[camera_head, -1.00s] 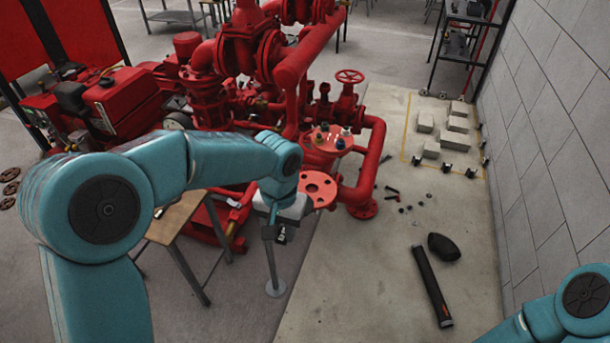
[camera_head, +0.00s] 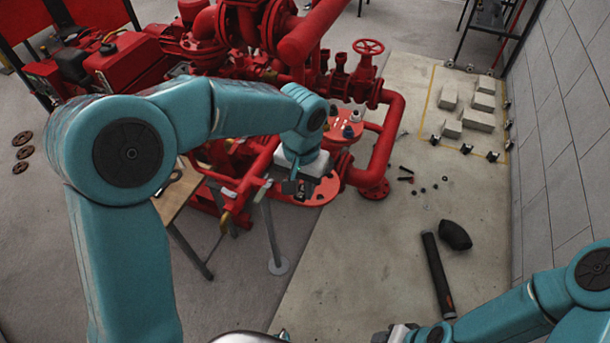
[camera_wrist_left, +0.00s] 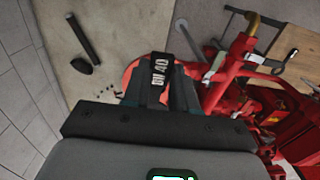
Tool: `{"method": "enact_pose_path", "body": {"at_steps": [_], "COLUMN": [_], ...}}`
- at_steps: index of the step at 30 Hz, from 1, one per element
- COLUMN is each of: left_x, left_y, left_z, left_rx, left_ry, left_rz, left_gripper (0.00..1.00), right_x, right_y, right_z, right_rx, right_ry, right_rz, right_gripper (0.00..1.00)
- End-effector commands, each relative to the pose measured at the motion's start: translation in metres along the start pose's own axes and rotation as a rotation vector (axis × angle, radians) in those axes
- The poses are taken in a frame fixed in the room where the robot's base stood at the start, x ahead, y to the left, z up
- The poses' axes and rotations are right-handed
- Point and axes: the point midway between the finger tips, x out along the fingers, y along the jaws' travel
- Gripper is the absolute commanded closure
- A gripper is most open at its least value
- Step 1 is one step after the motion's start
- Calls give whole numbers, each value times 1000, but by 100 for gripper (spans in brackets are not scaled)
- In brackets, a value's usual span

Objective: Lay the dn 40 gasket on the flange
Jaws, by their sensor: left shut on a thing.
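The red flange (camera_head: 322,190) is a flat round face low on the pump piping in the head view. Part of its rim shows in the left wrist view (camera_wrist_left: 132,72). My left gripper (camera_head: 293,188) is over the flange's left part in the head view. In the left wrist view it (camera_wrist_left: 160,88) is shut on a dark tab marked DN 40 (camera_wrist_left: 159,72), which I take as the gasket's. The gasket's ring is not clearly visible, and I cannot tell whether it touches the flange. My right gripper (camera_head: 395,334) is partly cut off at the bottom edge; its jaws are unclear.
Red pump piping (camera_head: 385,140) rises beside and behind the flange. A small wooden table (camera_head: 178,193) stands to the left. A black tube (camera_head: 438,275), a dark elbow (camera_head: 455,235) and small loose parts lie on the floor at right. Grey blocks (camera_head: 465,115) lie farther back.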

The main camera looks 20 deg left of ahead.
Motion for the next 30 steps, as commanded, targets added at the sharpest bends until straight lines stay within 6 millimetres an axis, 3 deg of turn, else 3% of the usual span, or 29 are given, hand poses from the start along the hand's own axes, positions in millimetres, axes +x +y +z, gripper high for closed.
{"method": "enact_pose_path", "body": {"at_steps": [16,30], "left_x": [0,43], "left_y": [-2,-1], "left_z": [11,10], "left_rx": [-2,-2], "left_ry": [4,2], "left_rz": [2,1], "left_gripper": [100,100], "right_x": [3,36], "right_y": [1,13], "right_z": [0,0], "right_rx": [-1,-1], "right_ry": [-1,-1], "right_rz": [0,0], "right_gripper": [54,54]}}
